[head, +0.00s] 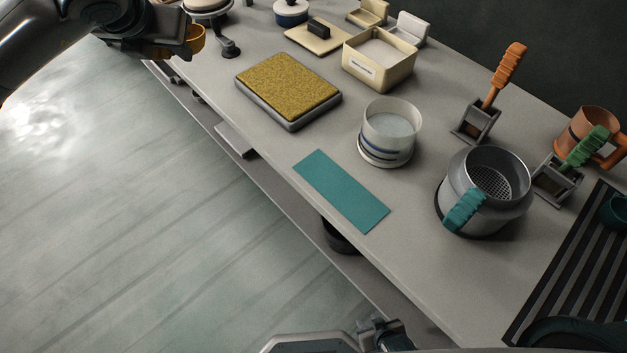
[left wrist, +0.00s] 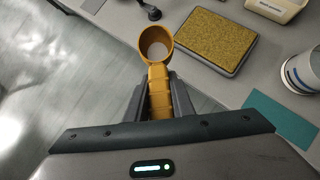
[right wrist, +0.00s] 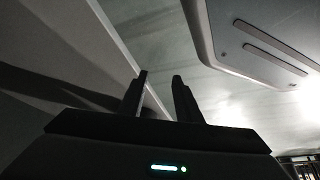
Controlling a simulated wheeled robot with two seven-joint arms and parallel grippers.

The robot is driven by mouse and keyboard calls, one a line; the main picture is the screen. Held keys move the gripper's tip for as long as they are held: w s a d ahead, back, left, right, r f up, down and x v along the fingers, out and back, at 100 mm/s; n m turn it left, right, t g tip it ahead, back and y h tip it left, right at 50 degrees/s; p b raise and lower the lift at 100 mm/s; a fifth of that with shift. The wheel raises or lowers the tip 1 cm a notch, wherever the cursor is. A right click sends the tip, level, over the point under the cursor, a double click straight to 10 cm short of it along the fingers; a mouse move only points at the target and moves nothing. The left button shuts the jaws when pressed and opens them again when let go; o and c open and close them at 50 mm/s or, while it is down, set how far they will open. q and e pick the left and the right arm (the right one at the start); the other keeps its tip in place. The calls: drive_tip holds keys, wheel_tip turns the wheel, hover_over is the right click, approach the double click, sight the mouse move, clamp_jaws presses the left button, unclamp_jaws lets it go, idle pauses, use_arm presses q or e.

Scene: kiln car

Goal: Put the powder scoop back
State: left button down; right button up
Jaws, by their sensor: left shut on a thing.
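The powder scoop is a yellow-orange cup (head: 197,40) with a ribbed handle. My left gripper (head: 180,45) is shut on its handle at the top left of the head view. In the left wrist view the handle (left wrist: 159,92) is between the two fingers, and the round cup (left wrist: 156,43) points away from the gripper. The scoop is held beyond the table's front edge, over the floor side. A cream box (head: 380,70) with a label holds pale powder at the back of the table. My right gripper (right wrist: 160,78) is open and empty, low beside the table.
A yellow sponge-like pad in a grey tray (head: 288,90), a teal mat (head: 341,190), a white tub (head: 390,130) and a grey sieve pot (head: 486,190) stand along the table. Dark holders (head: 475,122) carry orange and green-handled tools. A striped rack (head: 570,280) is at right.

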drive_tip(key=shift+s+d+f, duration=0.1)
drive_tip(key=shift+s+d, duration=0.1)
